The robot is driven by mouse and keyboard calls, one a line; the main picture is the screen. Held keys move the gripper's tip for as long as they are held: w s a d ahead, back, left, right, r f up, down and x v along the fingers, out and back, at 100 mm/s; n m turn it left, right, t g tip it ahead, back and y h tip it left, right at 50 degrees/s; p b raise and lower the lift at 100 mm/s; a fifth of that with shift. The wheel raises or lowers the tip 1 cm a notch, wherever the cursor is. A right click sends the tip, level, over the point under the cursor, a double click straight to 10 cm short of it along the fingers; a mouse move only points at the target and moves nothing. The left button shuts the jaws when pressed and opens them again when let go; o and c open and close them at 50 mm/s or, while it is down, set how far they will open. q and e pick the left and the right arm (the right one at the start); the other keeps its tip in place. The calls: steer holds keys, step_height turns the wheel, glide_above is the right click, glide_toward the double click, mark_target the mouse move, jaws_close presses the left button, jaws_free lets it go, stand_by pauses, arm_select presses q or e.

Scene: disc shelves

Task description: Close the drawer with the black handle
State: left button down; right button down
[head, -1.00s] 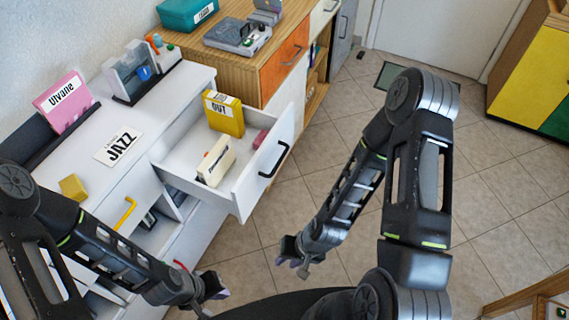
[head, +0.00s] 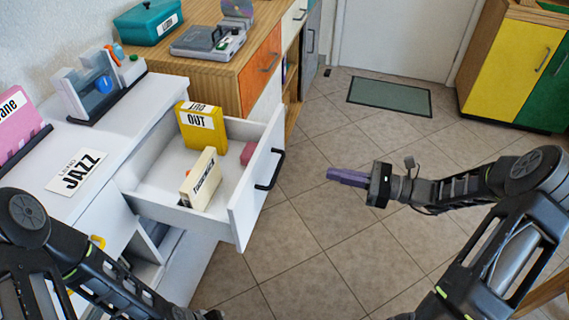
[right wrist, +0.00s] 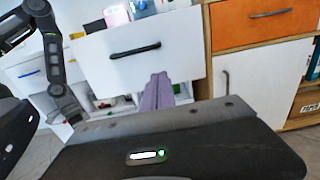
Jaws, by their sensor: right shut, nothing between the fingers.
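The white drawer (head: 240,195) with the black handle (head: 270,170) stands pulled out of the white cabinet in the head view. Its front and black handle (right wrist: 135,51) also show in the right wrist view. The drawer holds a yellow box (head: 202,130), a cream box (head: 200,180) and a pink item, partly hidden. My right gripper (head: 332,174) is shut and empty, to the right of the drawer front and apart from it, its fingers pointing toward it. My left arm comes in at the lower left; its gripper is barely visible at the bottom edge.
A wooden cabinet with an orange drawer (head: 261,66) stands beyond the open drawer. A JAZZ card (head: 77,173) lies on the white cabinet top. Below is a yellow handle (head: 99,242). Tiled floor (head: 310,245) is free right of the drawer. A green mat (head: 390,95) lies farther back.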

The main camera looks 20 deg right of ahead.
mark_target(271, 162)
steer(key=shift+a, duration=0.15)
steer(key=b+x, duration=0.1)
steer(key=x, duration=1.3)
steer(key=shift+f, duration=0.1)
steer(key=shift+w+a, duration=0.25)
steer(key=shift+a, duration=0.2)
steer(key=b+x, duration=0.5)
steer(key=x, duration=2.2)
steer(key=shift+w+a, duration=0.1)
steer(key=shift+w, duration=0.05)
steer(key=shift+r, duration=0.35)
